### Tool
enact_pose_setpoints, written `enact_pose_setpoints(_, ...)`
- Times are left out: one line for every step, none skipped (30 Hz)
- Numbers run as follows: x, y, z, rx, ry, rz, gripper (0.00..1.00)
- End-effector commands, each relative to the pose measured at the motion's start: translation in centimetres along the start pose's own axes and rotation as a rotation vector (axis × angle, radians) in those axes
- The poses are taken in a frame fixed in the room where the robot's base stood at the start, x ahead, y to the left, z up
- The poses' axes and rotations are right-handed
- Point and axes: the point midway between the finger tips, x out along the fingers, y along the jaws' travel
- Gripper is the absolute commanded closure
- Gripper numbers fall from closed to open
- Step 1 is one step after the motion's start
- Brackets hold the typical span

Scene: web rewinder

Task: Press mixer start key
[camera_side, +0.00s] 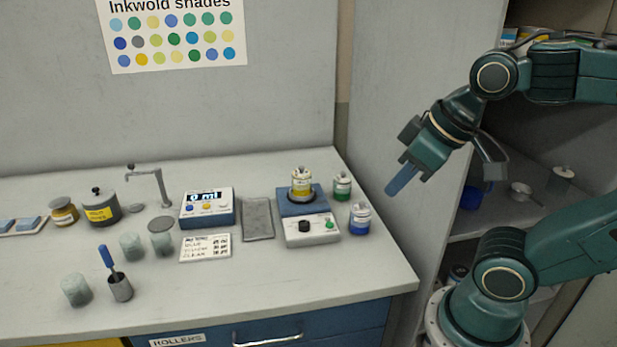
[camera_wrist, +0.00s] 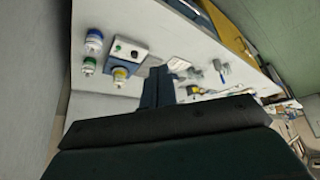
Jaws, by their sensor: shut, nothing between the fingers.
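The mixer (camera_side: 310,231) is a white and blue unit at the right of the bench, with a yellow-labelled jar (camera_side: 301,186) standing on its blue plate. Its front panel has a black knob (camera_side: 304,226) and a green key (camera_side: 329,225). In the wrist view the mixer (camera_wrist: 129,50) is upper left, its green key (camera_wrist: 118,47) small but visible. My gripper (camera_side: 391,189) is shut and empty, in the air to the right of the bench and above the mixer, well apart from it. Its blue fingers also show in the wrist view (camera_wrist: 158,72).
A green-labelled jar (camera_side: 342,186) and a blue-labelled jar (camera_side: 360,218) stand close to the mixer's right. Open shelves (camera_side: 485,222) lie behind my arm.

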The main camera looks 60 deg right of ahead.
Motion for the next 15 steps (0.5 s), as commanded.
enact_pose_setpoints(0.1, 0.0, -0.2, -0.007, -0.002, 0.0, 1.0)
enact_pose_setpoints(0.2, 0.1, -0.3, -0.014, -0.004, 0.0, 1.0)
enact_pose_setpoints(0.3, 0.1, -0.5, -0.026, -0.006, -0.001, 1.0)
enact_pose_setpoints(0.4, 0.1, -0.7, -0.036, -0.007, -0.001, 1.0)
enact_pose_setpoints(0.6, 0.1, -0.8, -0.048, -0.008, -0.002, 1.0)
enact_pose_setpoints(0.8, 0.2, -1.1, -0.066, -0.011, -0.004, 1.0)
enact_pose_setpoints(1.0, 0.2, -1.3, -0.081, -0.014, -0.005, 1.0)
enact_pose_setpoints(1.2, 0.2, -1.6, -0.096, -0.016, -0.006, 1.0)
enact_pose_setpoints(1.5, 0.3, -1.9, -0.12, -0.018, -0.009, 1.0)
enact_pose_setpoints(1.7, 0.4, -2.2, -0.139, -0.021, -0.012, 1.0)
enact_pose_setpoints(2.0, 0.5, -2.5, -0.158, -0.024, -0.014, 1.0)
enact_pose_setpoints(2.3, 0.6, -3.0, -0.185, -0.025, -0.019, 1.0)
enact_pose_setpoints(2.6, 0.7, -3.3, -0.207, -0.027, -0.022, 1.0)
enact_pose_setpoints(2.9, 0.8, -3.6, -0.228, -0.029, -0.026, 1.0)
enact_pose_setpoints(3.3, 0.9, -4.0, -0.257, -0.03, -0.032, 1.0)
